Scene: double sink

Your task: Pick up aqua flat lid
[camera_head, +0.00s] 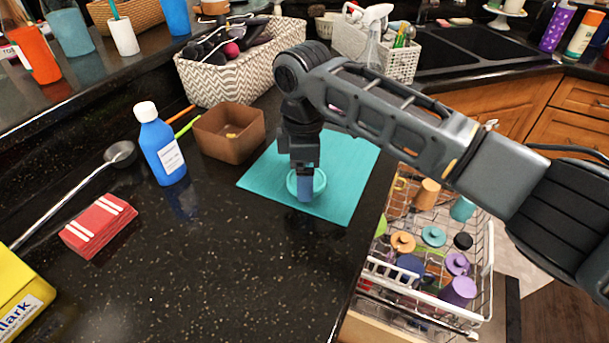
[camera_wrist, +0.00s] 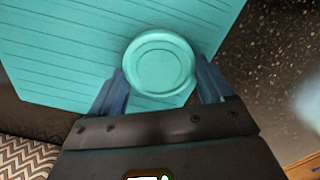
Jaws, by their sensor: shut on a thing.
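The aqua flat lid (camera_wrist: 158,62) is round with a raised rim and lies between the two blue fingers of my gripper (camera_wrist: 161,75) in the wrist view. My gripper is shut on it. In the head view my gripper (camera_head: 305,190) points straight down over the teal mat (camera_head: 350,165), and the lid (camera_head: 320,181) shows partly behind the fingers. The lid is at or just above the mat; I cannot tell whether it touches.
A brown square bowl (camera_head: 229,132) and a blue bottle (camera_head: 160,145) stand left of the mat. A patterned basket (camera_head: 215,82) is behind. An open dish rack (camera_head: 482,285) with several cups and lids is below the counter's right edge.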

